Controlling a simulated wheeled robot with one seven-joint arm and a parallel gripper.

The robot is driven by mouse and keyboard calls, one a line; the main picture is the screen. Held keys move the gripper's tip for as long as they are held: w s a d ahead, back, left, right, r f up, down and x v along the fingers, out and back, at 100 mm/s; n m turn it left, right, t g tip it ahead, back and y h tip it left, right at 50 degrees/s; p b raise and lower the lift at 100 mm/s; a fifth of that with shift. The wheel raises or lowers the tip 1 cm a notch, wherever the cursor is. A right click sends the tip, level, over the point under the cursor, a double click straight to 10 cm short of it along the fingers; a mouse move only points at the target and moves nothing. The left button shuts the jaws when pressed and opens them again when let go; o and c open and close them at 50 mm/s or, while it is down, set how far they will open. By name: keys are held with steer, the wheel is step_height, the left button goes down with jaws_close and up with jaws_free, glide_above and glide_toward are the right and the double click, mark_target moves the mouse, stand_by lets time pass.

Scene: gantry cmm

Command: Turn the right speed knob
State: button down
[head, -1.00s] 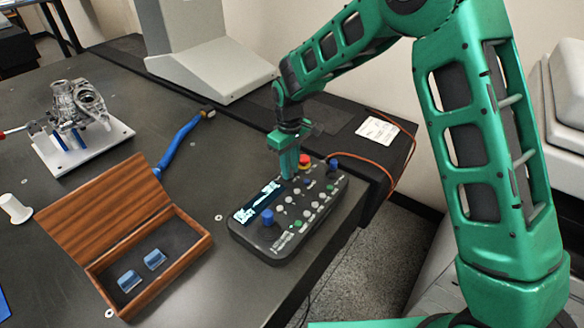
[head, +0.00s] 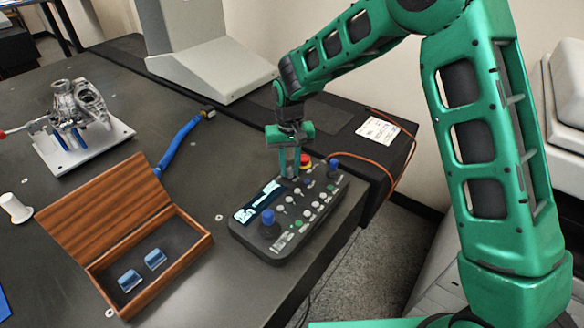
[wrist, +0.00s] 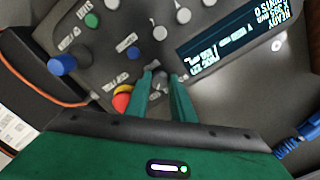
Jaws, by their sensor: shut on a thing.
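A dark control box (head: 272,246) lies on the table near its right edge, with a lit screen, buttons and two blue-topped sticks. My gripper (head: 289,174) points down at the box's far end, beside the red stop button. In the wrist view my gripper (wrist: 161,77) has its two green fingers around a small grey knob (wrist: 160,74), one on each side, and is shut on it. The fingers hide the knob in the head view. The red and yellow stop button (wrist: 122,98) is close beside one finger, and it also shows in the head view (head: 305,161).
A blue-topped stick (wrist: 62,64) stands on the box to the left in the wrist view. An open wooden case (head: 195,242) with two blue pieces lies left of the box. An orange cable (head: 398,168) runs behind. A blue-handled tool (head: 180,143) lies farther back.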

mark_target(290, 171)
steer(key=shift+w+a+r, duration=0.1)
steer(key=shift+w+a, duration=0.05)
steer(key=shift+w, duration=0.05)
steer(key=c, duration=1.5)
jaws_free()
steer(key=shift+c, duration=0.2)
steer(key=shift+s, duration=0.1)
step_height(290, 171, up, 11)
steer(key=shift+f, duration=0.2)
